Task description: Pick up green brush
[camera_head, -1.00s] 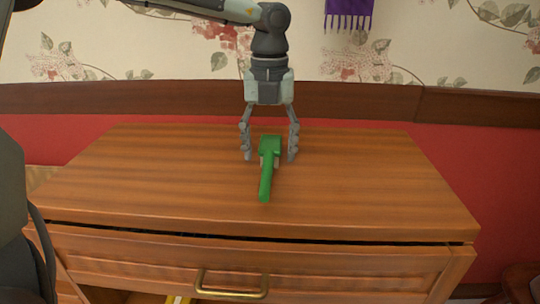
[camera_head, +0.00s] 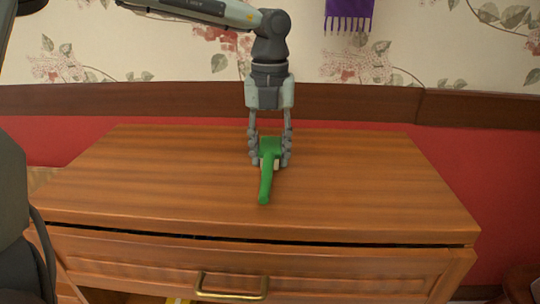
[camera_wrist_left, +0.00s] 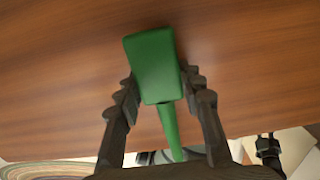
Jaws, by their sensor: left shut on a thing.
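The green brush (camera_head: 266,180) lies on top of the wooden dresser, its wide head toward the back and its handle toward the front edge. My left gripper (camera_head: 270,161) points down from above and is shut on the brush's head, one finger on each side. In the left wrist view the brush (camera_wrist_left: 153,66) shows between the two dark fingers (camera_wrist_left: 160,90), with its handle running down past them. The brush appears to be at the dresser top; I cannot tell any gap beneath it.
The dresser top (camera_head: 370,190) is otherwise clear. Its drawer front has a brass handle (camera_head: 232,287), and the drawer below stands partly open. A red wall with a wooden rail (camera_head: 180,101) is behind.

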